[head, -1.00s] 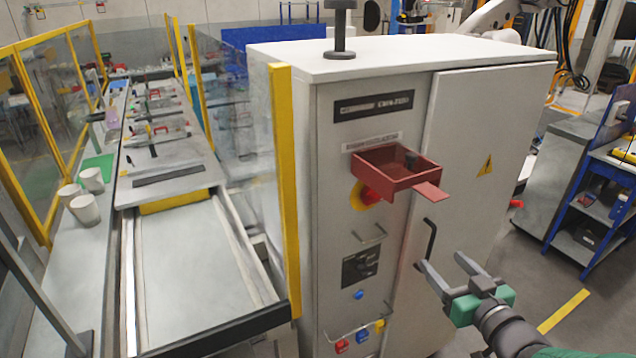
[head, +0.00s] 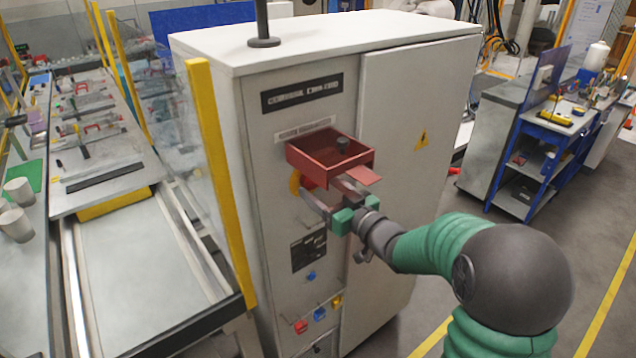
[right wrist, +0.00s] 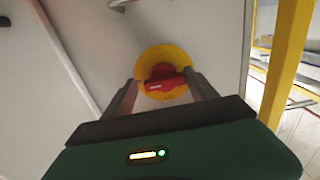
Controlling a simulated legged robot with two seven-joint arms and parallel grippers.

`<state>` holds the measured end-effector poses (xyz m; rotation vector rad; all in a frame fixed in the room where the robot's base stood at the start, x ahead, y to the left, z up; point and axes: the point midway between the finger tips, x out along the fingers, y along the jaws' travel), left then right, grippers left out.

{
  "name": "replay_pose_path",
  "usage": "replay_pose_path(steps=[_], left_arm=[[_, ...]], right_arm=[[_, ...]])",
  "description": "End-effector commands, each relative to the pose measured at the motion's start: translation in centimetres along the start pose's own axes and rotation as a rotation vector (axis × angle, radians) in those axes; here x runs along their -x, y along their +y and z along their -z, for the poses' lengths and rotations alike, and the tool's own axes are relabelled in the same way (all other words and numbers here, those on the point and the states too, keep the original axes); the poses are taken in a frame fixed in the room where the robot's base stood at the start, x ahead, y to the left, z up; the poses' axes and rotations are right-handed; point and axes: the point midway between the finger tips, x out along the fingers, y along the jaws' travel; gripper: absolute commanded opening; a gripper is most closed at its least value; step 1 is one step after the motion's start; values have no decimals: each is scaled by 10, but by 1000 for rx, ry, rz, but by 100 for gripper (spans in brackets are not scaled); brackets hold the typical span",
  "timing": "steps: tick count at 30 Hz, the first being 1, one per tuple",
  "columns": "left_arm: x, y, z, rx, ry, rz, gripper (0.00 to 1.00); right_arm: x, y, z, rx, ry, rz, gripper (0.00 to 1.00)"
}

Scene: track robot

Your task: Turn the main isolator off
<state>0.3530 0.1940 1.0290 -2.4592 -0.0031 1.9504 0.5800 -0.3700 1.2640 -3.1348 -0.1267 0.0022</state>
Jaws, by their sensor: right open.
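The main isolator is a red handle on a yellow round plate on the cabinet front. In the head view only the plate's left edge (head: 295,182) shows, below the red box and behind my gripper. In the right wrist view the red handle (right wrist: 164,82) lies roughly level, with the yellow plate (right wrist: 150,58) around it. My right gripper (head: 322,196) is open in front of the isolator. In the right wrist view its fingers (right wrist: 163,92) stand either side of the handle; I cannot tell whether they touch it. My left gripper is not in view.
A red open box (head: 330,160) with a dark knob and a tab juts out just above the isolator. The grey cabinet (head: 420,90) has a black panel (head: 309,250) and coloured padlocks (head: 319,314) below. A yellow guard post (head: 220,180) stands left. Open floor lies right.

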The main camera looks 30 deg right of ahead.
Motion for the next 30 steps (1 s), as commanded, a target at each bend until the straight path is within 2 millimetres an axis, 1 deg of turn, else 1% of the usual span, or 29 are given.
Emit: replay_pose_path(steps=[1,4,12,23,30], left_arm=[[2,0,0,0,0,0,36],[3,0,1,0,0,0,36],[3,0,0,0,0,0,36],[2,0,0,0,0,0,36],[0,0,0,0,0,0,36]], right_arm=[[-7,0,2,0,0,-2,64],[-15,0,1,0,0,-2,64],[-18,0,0,1,0,-4,64],[-16,0,0,0,-1,-3,17],[-15,1,-2,11,-3,-5,16]])
